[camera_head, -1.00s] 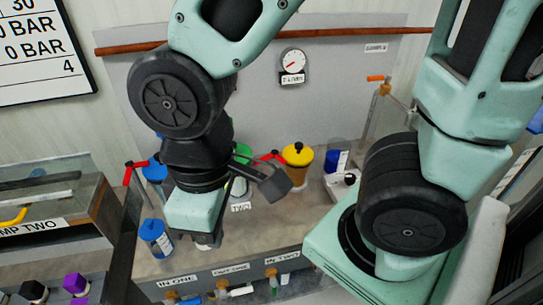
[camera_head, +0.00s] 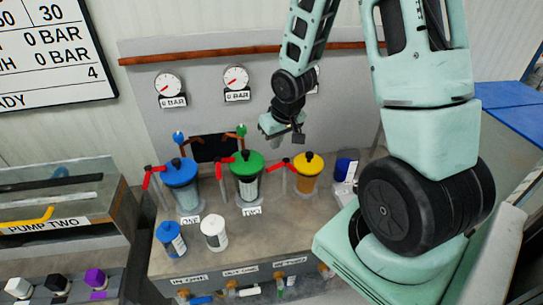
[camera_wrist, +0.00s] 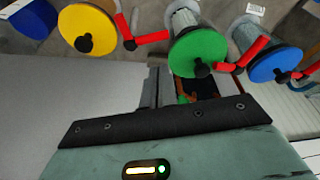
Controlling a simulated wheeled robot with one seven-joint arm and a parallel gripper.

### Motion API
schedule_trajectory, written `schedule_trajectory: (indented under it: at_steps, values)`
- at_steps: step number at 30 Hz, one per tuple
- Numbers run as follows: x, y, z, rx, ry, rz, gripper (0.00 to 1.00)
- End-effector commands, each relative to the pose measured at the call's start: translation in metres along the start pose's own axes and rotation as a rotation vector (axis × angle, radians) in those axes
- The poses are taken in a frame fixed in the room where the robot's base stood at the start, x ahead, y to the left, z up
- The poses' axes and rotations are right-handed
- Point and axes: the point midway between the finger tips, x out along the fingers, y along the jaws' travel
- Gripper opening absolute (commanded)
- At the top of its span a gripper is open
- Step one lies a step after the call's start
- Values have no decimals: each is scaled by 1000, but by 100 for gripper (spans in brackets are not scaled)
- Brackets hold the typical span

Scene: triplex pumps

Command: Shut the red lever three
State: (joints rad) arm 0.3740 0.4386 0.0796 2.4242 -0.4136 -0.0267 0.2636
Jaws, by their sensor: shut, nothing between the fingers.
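Lever three, the red lever (camera_head: 275,164) by the yellow-capped pot (camera_head: 308,166), stands just left of that pot, its arm reaching toward the green-capped pot (camera_head: 246,164). In the wrist view this red lever (camera_wrist: 143,38) shows between the yellow cap (camera_wrist: 87,26) and the green cap (camera_wrist: 197,52). My gripper (camera_head: 276,141) is shut and empty, above and behind the pots, near the back panel. It is apart from the lever. In the wrist view its dark fingers (camera_wrist: 158,88) stand below the caps.
Red lever two (camera_head: 226,162) stands beside the green pot, and red lever one (camera_head: 152,177) beside the blue-capped pot (camera_head: 180,174). A blue jar (camera_head: 171,239) and white jar (camera_head: 214,233) stand in front. Gauges (camera_head: 236,80) and a brown pipe (camera_head: 220,53) line the back panel.

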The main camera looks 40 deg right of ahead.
Motion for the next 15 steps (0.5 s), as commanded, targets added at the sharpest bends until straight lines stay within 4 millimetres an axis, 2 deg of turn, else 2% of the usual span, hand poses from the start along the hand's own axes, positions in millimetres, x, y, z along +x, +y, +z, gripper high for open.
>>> schedule_trajectory:
  at_steps: [5, 15]
  values:
    - [12, 5, 0, 9, 1, 0, 0]
    - [61, 4, 0, 7, -1, 1, 0]
